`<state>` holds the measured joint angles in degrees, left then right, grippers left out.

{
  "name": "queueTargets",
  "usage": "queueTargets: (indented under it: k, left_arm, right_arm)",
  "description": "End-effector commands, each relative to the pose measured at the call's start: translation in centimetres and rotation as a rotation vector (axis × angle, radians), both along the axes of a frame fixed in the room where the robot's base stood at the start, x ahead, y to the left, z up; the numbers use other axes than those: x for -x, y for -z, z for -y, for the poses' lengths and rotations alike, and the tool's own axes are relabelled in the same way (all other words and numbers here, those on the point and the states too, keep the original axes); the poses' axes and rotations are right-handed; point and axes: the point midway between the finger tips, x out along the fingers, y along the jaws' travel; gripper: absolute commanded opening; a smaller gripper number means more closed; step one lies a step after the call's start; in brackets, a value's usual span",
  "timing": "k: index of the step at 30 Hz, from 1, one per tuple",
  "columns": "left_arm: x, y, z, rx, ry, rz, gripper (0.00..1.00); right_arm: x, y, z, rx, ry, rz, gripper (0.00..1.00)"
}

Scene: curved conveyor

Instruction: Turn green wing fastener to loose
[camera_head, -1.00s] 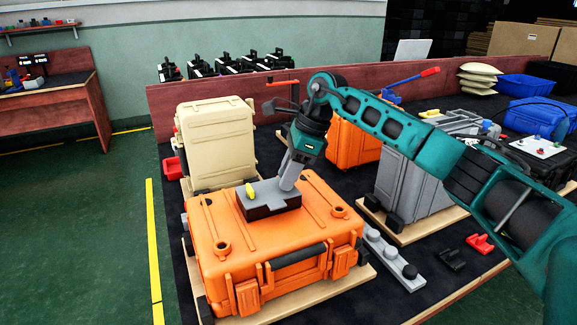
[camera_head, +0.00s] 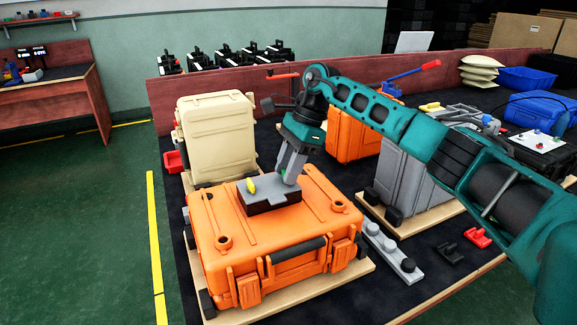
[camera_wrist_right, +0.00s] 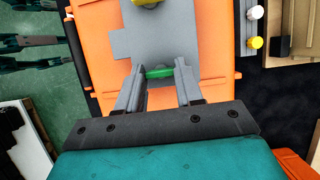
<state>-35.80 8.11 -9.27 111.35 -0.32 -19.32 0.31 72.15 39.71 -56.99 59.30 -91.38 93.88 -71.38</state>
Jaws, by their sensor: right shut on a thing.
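The green wing fastener (camera_wrist_right: 160,72) shows in the right wrist view between the fingertips of my right gripper (camera_wrist_right: 160,78), on a grey plate (camera_wrist_right: 142,45). My right gripper is shut on it. A yellow fastener (camera_head: 252,186) stands at the block's left part and shows at the top edge of the wrist view (camera_wrist_right: 147,2). My left gripper is not in view.
The block sits on an orange case (camera_head: 215,222) lying flat on a wooden board. A beige case (camera_head: 215,135) stands behind, and a grey case (camera_head: 405,180) stands to the right. A grey bar with knobs (camera_head: 390,250) lies right of the orange case.

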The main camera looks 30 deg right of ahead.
Motion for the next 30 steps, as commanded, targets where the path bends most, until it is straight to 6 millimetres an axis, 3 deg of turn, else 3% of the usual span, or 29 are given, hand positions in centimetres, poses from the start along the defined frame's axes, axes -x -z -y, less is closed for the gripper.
queueTargets:
  k: [4, 5, 12, 23, 30]
  left_arm:
    - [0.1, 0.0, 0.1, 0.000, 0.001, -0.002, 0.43]
    - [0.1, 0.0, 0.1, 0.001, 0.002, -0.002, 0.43]
    - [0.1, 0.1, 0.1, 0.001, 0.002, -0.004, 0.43]
    - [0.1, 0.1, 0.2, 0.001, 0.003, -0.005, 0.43]
    - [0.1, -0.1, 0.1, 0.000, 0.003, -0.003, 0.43]
  right_arm:
    - [-0.1, -0.1, -0.1, -0.001, -0.002, 0.004, 0.06]
    - [-0.1, -0.1, -0.1, -0.001, -0.002, 0.004, 0.37]
    - [0.0, -0.1, 0.0, -0.001, -0.001, 0.001, 0.60]
    - [0.0, -0.7, 0.2, -0.001, 0.001, 0.002, 0.62]
    - [0.0, -4.9, 2.0, -0.001, 0.002, 0.006, 0.62]
